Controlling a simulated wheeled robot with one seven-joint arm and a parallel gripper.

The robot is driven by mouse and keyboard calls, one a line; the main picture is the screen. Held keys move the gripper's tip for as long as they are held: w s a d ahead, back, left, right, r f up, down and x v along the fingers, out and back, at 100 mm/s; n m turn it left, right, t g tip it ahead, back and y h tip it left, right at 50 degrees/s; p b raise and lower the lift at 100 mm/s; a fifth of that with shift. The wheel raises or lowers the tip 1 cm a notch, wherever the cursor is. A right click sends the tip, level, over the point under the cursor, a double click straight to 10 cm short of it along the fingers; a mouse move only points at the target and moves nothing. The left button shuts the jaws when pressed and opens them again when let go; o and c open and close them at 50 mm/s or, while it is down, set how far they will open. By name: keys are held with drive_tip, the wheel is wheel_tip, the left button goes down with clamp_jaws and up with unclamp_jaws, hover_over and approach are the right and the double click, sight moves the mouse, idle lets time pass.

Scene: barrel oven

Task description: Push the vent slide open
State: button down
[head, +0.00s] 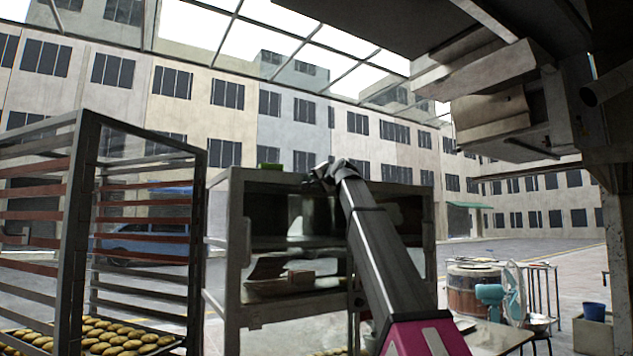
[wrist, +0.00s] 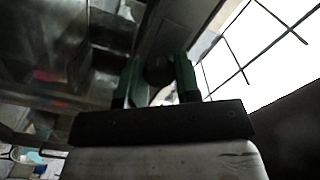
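In the wrist view, the two greenish fingers of my gripper (wrist: 157,84) stand apart. A dark round knob-like part (wrist: 158,70) shows between or just beyond them; I cannot tell whether they touch it. It sits by a grey metal bar (wrist: 172,30), and I cannot tell for sure whether it belongs to the vent slide. In the head view, my arm reaches forward and up, with my gripper (head: 322,174) at the top front edge of a grey metal cabinet (head: 233,270). The gripper is small and dark there, and no vent slide can be made out.
A tall rack (head: 70,200) with trays of buns (head: 110,336) stands on the left. A small green item (head: 268,167) is on the cabinet top. A dark structure overhangs the upper right.

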drive_tip(key=shift+s+a, duration=0.75)
drive_tip(key=shift+a, duration=0.35)
drive_tip(key=shift+s+a, duration=0.75)
drive_tip(key=shift+a, duration=0.35)
drive_tip(key=c, duration=0.8)
unclamp_jaws()
drive_tip(key=shift+s+a, duration=0.1)
drive_tip(key=shift+a, duration=0.05)
approach(299, 180)
drive_tip(key=v, duration=0.4)
drive_tip(key=shift+s, duration=0.1)
